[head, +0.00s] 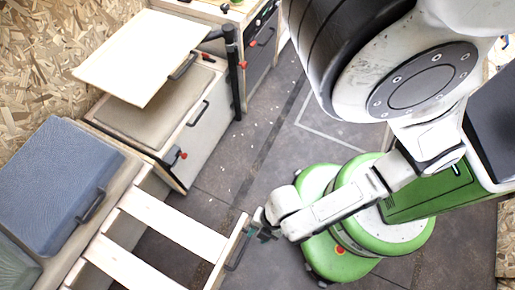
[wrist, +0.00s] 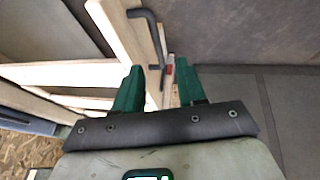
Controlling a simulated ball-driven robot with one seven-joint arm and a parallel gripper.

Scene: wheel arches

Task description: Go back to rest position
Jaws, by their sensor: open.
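My gripper (head: 266,232) is at the end of my arm, low near the front end of a pale wooden slatted frame (head: 172,224). In the wrist view my gripper (wrist: 160,85) shows two green fingers standing apart with nothing held between them. A dark bar handle (head: 238,248) is fixed on the frame's end board, just left of the gripper. The handle also shows in the wrist view (wrist: 150,32), ahead of the fingers. I cannot tell whether a finger touches the frame.
A blue cushioned lid (head: 58,185) lies at the left. A box with a beige top (head: 155,110) stands behind the frame, with a pale board (head: 145,52) above it. A black post (head: 234,70) stands beside it. Grey floor (head: 262,150) is open in the middle.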

